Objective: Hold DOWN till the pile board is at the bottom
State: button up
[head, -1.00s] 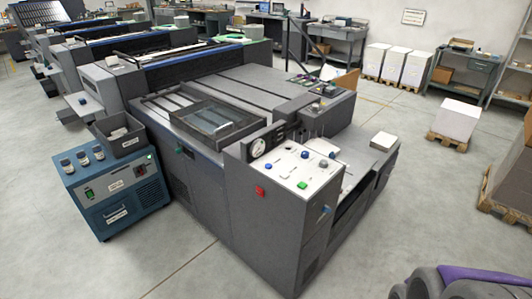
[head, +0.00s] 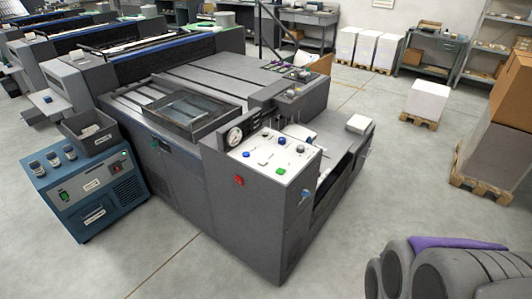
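The press (head: 195,150) stands in the middle. Its near end has a white-topped control panel (head: 265,163) with a blue button (head: 246,153), a green button (head: 281,175), a blue knob (head: 300,149) and a gauge (head: 234,136). A red button (head: 239,181) sits on the front face, and a blue-tipped lever (head: 304,194) on the right side. The labels are too small to read, so I cannot tell which control is DOWN. Behind the panel is a recess at the right; I cannot make out the pile board or its height. My gripper is not in view.
Bare floor lies in front and right. Grey and purple parts of mine fill the lower right.

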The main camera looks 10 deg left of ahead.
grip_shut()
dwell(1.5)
